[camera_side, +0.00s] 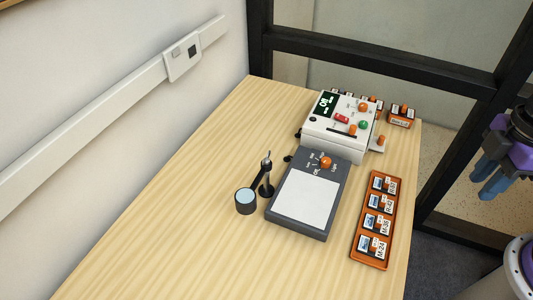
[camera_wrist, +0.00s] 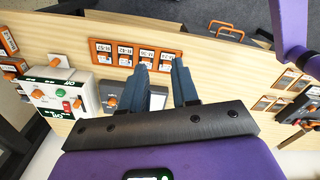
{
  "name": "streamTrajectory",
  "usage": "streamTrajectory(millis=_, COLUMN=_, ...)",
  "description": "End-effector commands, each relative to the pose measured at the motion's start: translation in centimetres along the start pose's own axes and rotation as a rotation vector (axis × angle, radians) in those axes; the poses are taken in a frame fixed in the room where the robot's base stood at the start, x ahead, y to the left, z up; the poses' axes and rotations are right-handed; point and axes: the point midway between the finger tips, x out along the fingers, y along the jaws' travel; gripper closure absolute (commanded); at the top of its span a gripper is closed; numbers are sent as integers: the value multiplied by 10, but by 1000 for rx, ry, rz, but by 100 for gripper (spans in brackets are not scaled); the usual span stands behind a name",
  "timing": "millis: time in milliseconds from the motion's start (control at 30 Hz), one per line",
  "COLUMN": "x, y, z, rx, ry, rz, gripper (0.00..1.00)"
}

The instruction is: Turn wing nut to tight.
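No part is clearly readable as a wing nut at this size. Orange knobs are the candidates: one on the grey light pad (camera_side: 325,162), one on a small bracket at the right side of the white instrument (camera_side: 381,140), and others on its top. A magnifier stand (camera_side: 266,188) with a round lens (camera_side: 246,196) stands left of the pad; its joint is too small to make out. My gripper (camera_side: 484,178) hangs at the right, off the table and away from all of these. In the wrist view its blue fingers (camera_wrist: 160,70) are apart with nothing held.
An orange tray (camera_side: 354,254) of labelled small boxes lies along the table's right side; the tray also shows in the wrist view (camera_wrist: 96,61). More labelled boxes (camera_side: 401,117) stand behind the instrument. A dark frame borders the table's back and right. The left and front tabletop is clear.

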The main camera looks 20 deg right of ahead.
Motion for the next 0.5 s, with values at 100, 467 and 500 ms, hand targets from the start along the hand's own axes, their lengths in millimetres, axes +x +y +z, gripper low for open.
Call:
streamTrajectory(millis=100, x=-10, y=11, z=-37, rx=-86, ry=-2, rz=1, gripper=70)
streamTrajectory(millis=467, x=-40, y=60, z=-181, rx=-468, ry=-13, rz=-1, gripper=70)
streamTrajectory(millis=500, x=-43, y=65, z=-196, rx=-510, ry=-14, rz=-1, gripper=70)
